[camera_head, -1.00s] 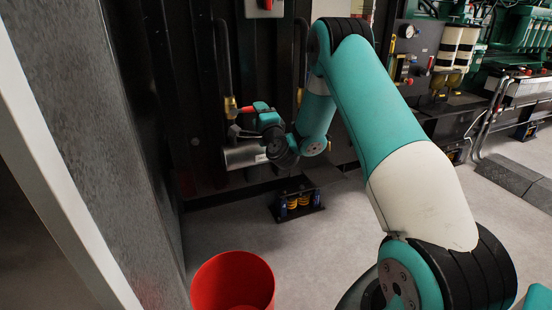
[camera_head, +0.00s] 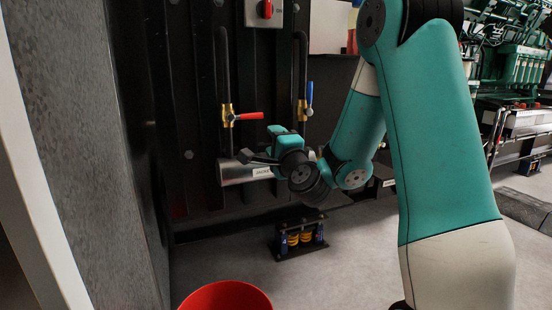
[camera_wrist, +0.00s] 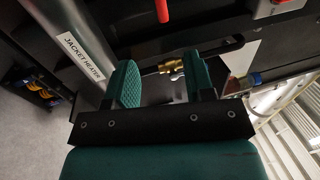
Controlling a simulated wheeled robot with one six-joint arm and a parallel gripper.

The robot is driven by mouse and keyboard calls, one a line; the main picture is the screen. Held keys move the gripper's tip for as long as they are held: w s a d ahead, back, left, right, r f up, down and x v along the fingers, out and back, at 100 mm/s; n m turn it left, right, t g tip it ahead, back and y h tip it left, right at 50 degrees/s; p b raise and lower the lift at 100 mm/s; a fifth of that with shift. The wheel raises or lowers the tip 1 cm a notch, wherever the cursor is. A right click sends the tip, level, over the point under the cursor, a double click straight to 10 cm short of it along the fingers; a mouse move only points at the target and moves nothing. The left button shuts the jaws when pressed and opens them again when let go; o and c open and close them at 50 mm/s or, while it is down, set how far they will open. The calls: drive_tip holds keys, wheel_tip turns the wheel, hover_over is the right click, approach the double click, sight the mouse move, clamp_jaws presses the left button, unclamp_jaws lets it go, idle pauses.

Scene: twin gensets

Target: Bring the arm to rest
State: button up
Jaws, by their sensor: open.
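My teal and black arm (camera_head: 440,150) reaches in from the right and bends down toward the dark panel. My gripper (camera_head: 248,157) is at its end, in front of the silver jacket heater cylinder (camera_head: 233,173) and below the red-handled brass valve (camera_head: 228,115). In the wrist view my gripper (camera_wrist: 162,78) shows two teal fingers spread apart with nothing held between them. The labelled cylinder (camera_wrist: 75,42) lies left of the fingers there, and a brass fitting (camera_wrist: 171,66) shows behind the gap. Whether the gripper touches the cylinder cannot be told.
A blue-handled valve (camera_head: 306,103) is on the pipe to the right. A red bucket (camera_head: 228,296) stands on the floor at the bottom. A spring mount (camera_head: 300,238) sits below the panel. A grey wall (camera_head: 80,130) closes the left side. Grey floor (camera_head: 350,255) is clear around the mount.

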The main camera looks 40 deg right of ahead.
drive_tip(key=shift+s+a, duration=0.1)
drive_tip(key=shift+s, duration=0.25)
idle(0.3)
drive_tip(key=s+a+f+n+g+y, duration=0.2)
drive_tip(key=s+a+n+g+y, duration=0.15)
drive_tip(key=a+n+y, duration=0.65)
drive_tip(key=s+a+f+n+g+y, duration=0.15)
drive_tip(key=a+n+g+y, duration=0.35)
drive_tip(key=a, duration=0.8)
drive_tip(key=s+a+f+n+g+h, duration=0.2)
drive_tip(key=s+n+g, duration=0.4)
drive_tip(key=s, duration=0.4)
drive_tip(key=s+a+f+n+g+h, duration=0.2)
drive_tip(key=s+a+f+n+g, duration=0.15)
drive_tip(key=s+n, duration=0.5)
drive_tip(key=s+d+r+g+p, duration=0.1)
drive_tip(key=s+r+p, duration=0.2)
drive_tip(key=r+p, duration=3)
drive_tip(key=shift+s+d+r+m+h+p, duration=0.25)
drive_tip(key=shift+r+m+h, duration=0.2)
drive_tip(key=shift+r, duration=0.25)
